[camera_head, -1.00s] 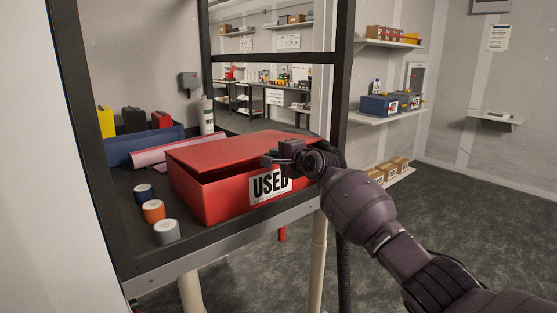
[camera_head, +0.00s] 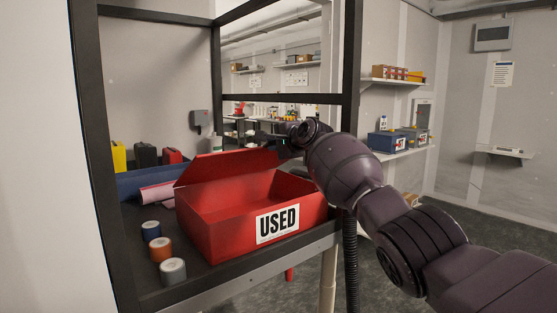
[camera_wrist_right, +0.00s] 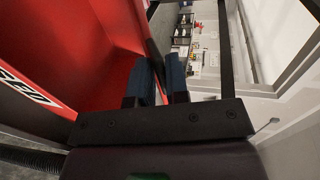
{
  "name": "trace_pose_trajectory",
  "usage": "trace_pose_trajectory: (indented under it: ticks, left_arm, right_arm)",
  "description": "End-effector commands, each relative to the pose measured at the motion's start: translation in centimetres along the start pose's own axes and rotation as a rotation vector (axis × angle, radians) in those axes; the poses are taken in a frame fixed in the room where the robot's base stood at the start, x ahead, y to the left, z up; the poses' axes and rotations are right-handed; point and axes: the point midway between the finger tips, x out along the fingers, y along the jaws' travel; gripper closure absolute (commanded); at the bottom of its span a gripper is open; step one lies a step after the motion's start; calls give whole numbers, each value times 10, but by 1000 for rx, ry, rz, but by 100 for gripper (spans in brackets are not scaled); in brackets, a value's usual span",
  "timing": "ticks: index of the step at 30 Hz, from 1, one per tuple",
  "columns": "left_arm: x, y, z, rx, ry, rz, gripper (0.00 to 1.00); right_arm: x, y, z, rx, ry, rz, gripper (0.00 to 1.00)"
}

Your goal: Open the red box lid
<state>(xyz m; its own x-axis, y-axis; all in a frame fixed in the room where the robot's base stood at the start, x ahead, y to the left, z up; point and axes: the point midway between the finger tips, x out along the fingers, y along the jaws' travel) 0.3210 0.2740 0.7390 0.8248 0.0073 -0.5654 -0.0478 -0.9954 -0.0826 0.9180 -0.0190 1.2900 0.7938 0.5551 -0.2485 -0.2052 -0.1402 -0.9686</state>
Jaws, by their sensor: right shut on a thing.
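The red box (camera_head: 225,225) with a "USED" label stands on the dark bench. Its lid (camera_head: 228,166) is raised and tilted up toward the back, and the inside of the box shows. My right gripper (camera_head: 268,139) is at the upper right edge of the lid and shut on it. In the right wrist view the fingers (camera_wrist_right: 158,82) pinch the lid's thin edge, with the red box (camera_wrist_right: 82,70) at the left. My left gripper is not in view.
Blue, orange and white rolls (camera_head: 162,249) stand left of the box. A pink roll (camera_head: 157,194) and a blue bin (camera_head: 140,184) lie behind them. A black frame post (camera_head: 351,110) rises close to my right arm.

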Motion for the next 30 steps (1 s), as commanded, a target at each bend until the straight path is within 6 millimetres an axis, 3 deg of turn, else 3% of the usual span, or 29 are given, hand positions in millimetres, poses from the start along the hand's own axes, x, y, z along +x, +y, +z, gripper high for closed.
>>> trace_pose_trajectory:
  ticks: [12, 28, 29, 30]
  left_arm:
    - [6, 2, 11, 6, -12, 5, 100]
    - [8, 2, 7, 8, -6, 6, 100]
    - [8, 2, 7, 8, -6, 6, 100]
    - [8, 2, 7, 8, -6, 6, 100]
  right_arm:
    - [6, -26, 0, -2, 1, -10, 100]
    - [6, -30, 0, -3, 2, -12, 100]
    - [6, -30, 0, -3, 2, -12, 83]
    - [6, -30, 0, -3, 2, -11, 77]
